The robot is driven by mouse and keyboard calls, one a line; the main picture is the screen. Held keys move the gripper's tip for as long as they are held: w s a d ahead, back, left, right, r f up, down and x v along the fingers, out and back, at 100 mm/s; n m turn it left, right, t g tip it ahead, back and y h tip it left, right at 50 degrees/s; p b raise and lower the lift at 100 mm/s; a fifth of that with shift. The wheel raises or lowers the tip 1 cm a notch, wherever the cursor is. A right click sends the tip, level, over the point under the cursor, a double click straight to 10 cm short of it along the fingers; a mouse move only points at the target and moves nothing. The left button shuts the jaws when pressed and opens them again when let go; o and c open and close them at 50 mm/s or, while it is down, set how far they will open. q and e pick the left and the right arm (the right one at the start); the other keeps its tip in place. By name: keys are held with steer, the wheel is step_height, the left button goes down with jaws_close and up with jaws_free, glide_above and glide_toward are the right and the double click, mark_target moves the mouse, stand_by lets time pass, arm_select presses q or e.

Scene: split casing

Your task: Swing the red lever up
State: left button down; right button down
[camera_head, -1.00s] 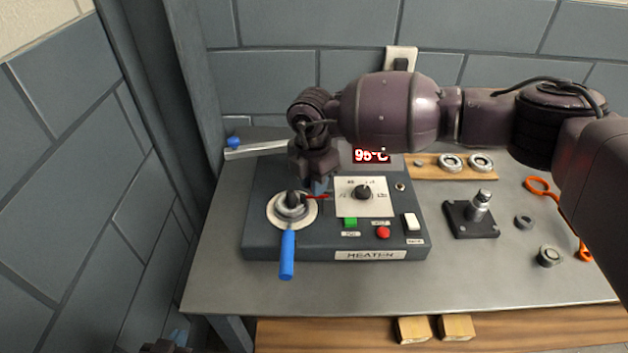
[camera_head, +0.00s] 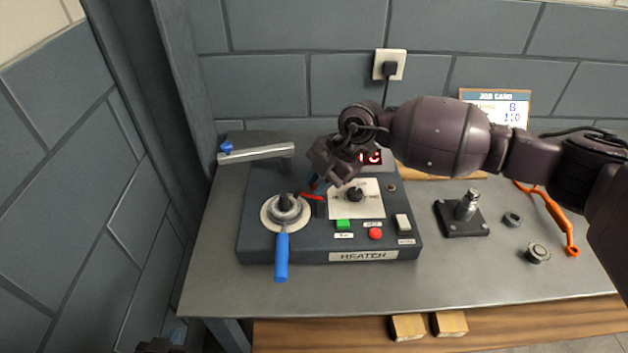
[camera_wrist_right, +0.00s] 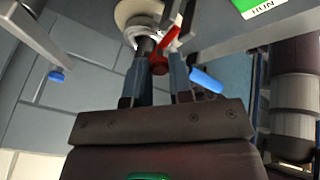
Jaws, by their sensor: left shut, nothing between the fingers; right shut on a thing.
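The red lever (camera_head: 311,196) sticks out low to the right from beside the round plate (camera_head: 265,218) on the dark heater box (camera_head: 258,250). My right gripper (camera_head: 314,186) comes down from the upper right and is shut on the red lever. The lever also shows in the right wrist view (camera_wrist_right: 160,62), its end between the two grey-blue fingers of my right gripper (camera_wrist_right: 162,72). My left gripper (camera_head: 168,340) is only partly in view at the bottom left edge, away from the box.
A blue-handled lever (camera_head: 281,258) hangs in front of the round plate. A silver arm with a blue knob (camera_head: 256,154) crosses the box's back left. A post on a base (camera_head: 466,207) stands further right.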

steer(key=shift+d+y, duration=0.3)
steer(key=shift+y, duration=0.2)
steer(key=c, duration=1)
jaws_free()
steer(key=shift+r, duration=0.1)
steer(key=v, duration=1)
steer(key=shift+d+r, duration=0.2)
steer(key=shift+d, duration=0.15)
